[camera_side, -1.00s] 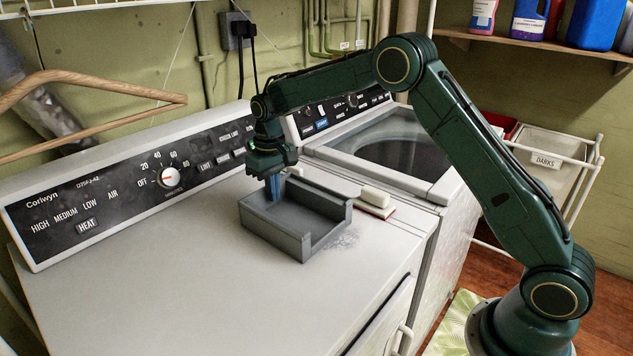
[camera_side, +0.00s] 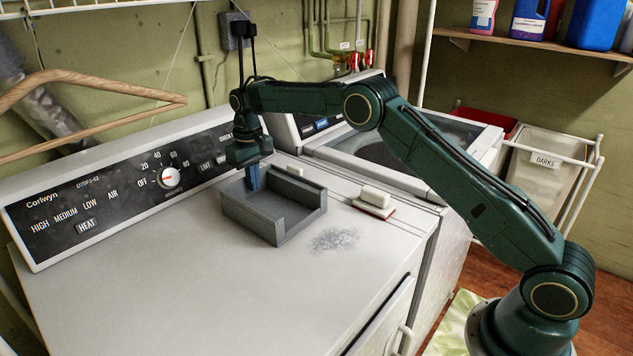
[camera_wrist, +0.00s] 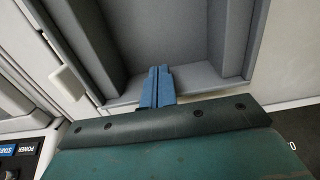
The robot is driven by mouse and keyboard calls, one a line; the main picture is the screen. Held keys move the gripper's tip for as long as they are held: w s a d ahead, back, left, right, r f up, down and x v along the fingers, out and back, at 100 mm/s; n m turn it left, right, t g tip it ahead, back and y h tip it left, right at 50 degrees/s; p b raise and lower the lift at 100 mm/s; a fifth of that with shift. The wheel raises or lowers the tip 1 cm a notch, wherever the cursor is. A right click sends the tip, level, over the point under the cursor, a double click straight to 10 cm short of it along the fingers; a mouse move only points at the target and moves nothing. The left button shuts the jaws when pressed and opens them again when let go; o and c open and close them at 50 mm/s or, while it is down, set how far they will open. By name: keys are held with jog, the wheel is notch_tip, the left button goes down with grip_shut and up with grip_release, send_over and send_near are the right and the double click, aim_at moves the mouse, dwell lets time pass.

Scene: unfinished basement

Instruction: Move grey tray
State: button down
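The grey tray (camera_side: 290,222) is an open box with a low gap in its near right wall. Whether the fingers touch the wall is hard to tell.
A white-topped brush or block with a red edge (camera_side: 374,202) lies right of the tray. A small white block (camera_side: 295,170) is just behind it. The control panel (camera_side: 120,185) rises behind. A grey smudge (camera_side: 334,240) marks bare surface; the front left is clear.

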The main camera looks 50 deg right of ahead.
jog(key=shift+w, duration=1.45)
jog(key=shift+s, duration=0.3)
jog(key=shift+s, duration=1.6)
notch_tip(320, 180, up, 10)
jog(key=shift+s, duration=0.2)
jog(key=s+f, duration=0.2)
jog(key=s, duration=1.6)
jog(key=shift+s+d+f, duration=0.25)
jog(key=shift+s+f, duration=0.05)
jog(key=shift+f, duration=0.1)
jog(key=shift+f, duration=0.1)
